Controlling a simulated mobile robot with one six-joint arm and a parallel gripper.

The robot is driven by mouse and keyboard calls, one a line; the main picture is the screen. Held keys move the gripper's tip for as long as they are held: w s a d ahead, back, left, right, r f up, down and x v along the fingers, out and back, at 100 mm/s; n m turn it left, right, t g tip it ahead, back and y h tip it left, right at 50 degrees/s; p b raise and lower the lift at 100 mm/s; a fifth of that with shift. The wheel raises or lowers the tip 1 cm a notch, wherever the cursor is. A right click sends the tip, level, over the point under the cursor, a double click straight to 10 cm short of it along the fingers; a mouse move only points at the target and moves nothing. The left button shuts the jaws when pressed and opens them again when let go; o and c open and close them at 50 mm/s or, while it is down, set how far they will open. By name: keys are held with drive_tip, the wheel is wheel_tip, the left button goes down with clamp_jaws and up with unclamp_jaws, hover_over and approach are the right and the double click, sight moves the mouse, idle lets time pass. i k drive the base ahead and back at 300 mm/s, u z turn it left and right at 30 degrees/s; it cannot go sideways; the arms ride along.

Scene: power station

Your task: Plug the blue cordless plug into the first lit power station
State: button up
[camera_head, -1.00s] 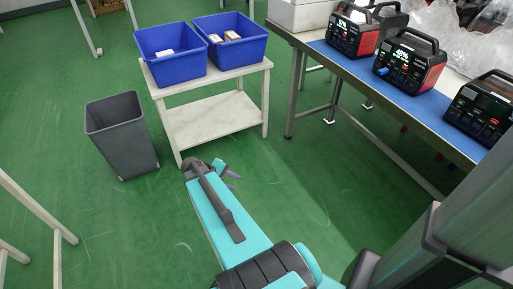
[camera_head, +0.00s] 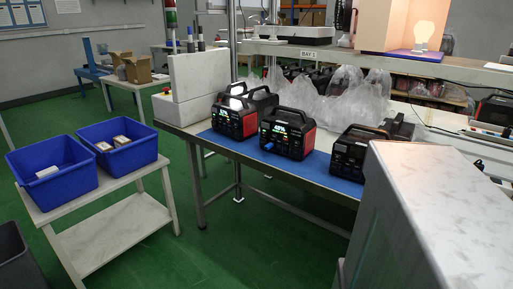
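Several black and red power stations stand in a row on a blue mat (camera_head: 330,178) on the workbench. The left station (camera_head: 229,124) and the middle station (camera_head: 287,141) have lit displays. The right station's (camera_head: 350,158) display looks dark, and its right side is partly hidden by a pale surface in front. A small blue item (camera_head: 268,147), likely the blue cordless plug, is at the lower left front of the middle station. I cannot tell whether it is plugged in or only lies against it. My gripper is out of view now.
Two blue bins, left (camera_head: 48,170) and right (camera_head: 117,146), stand on a small white table (camera_head: 100,238) with a few small items inside. A dark waste bin (camera_head: 14,262) is at lower left. Clear plastic bags (camera_head: 345,105) lie behind the stations. Green floor is free before the bench.

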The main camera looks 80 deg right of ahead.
sight(262, 142)
drive_tip(key=k, duration=1.35)
drive_tip(key=z, duration=0.6)
drive_tip(key=i, duration=1.45)
drive_tip(key=u, duration=0.1)
